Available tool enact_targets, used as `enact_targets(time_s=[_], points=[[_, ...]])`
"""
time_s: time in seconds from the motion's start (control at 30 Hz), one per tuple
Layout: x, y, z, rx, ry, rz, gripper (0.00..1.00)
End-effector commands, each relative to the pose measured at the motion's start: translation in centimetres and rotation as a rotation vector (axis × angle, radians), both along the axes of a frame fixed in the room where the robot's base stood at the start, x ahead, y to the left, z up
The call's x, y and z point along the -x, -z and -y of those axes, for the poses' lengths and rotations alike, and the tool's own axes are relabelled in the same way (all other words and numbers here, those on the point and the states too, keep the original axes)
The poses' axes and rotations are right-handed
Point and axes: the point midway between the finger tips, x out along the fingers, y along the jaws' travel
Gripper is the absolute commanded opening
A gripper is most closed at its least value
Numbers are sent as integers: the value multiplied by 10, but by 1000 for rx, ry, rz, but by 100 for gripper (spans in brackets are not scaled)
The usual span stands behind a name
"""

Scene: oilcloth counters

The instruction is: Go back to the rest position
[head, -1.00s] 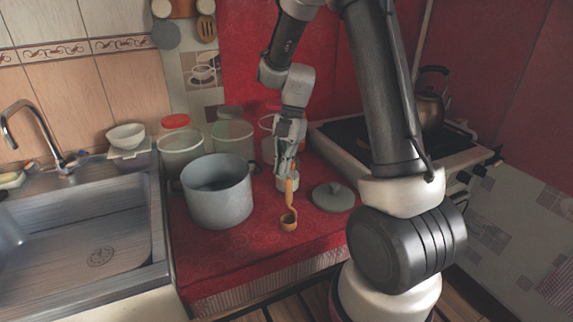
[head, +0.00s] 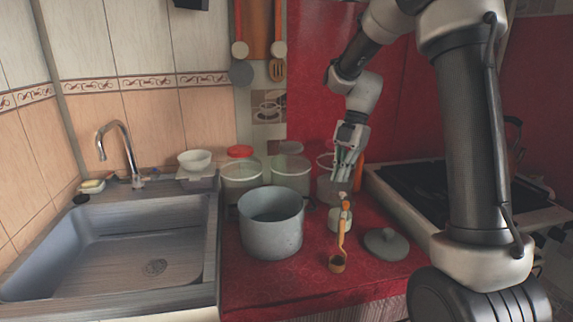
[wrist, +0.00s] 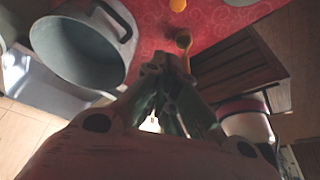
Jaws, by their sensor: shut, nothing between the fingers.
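My gripper (head: 342,178) is shut and empty, pointing down above the red counter (head: 290,288). In the wrist view its closed fingertips (wrist: 167,66) point towards the counter. Below it is a small ladle with an orange handle and a round brown bowl (head: 337,264); its bowl also shows in the wrist view (wrist: 183,41). The top of the handle lies just under the fingertips in the head view, and I cannot tell the exact gap. A pale small jar (head: 335,221) stands behind the ladle.
A grey pot (head: 271,228) stands left of the ladle, and a grey lid (head: 386,244) lies to its right. Clear containers (head: 241,178) line the wall behind. A sink (head: 120,250) is at left, a stove (head: 415,190) at right.

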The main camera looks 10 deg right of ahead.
Motion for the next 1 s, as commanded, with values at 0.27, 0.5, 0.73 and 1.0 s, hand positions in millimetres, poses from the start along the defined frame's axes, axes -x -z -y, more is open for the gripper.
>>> enact_targets(time_s=[0.27, 0.5, 0.73, 1.0], points=[[1, 7, 6, 109, 434, -116, 0], [59, 2, 27, 328, 1206, -261, 0], [146, -42, 49, 336, 1892, -212, 0], [227, -70, 63, 140, 2132, -65, 0]])
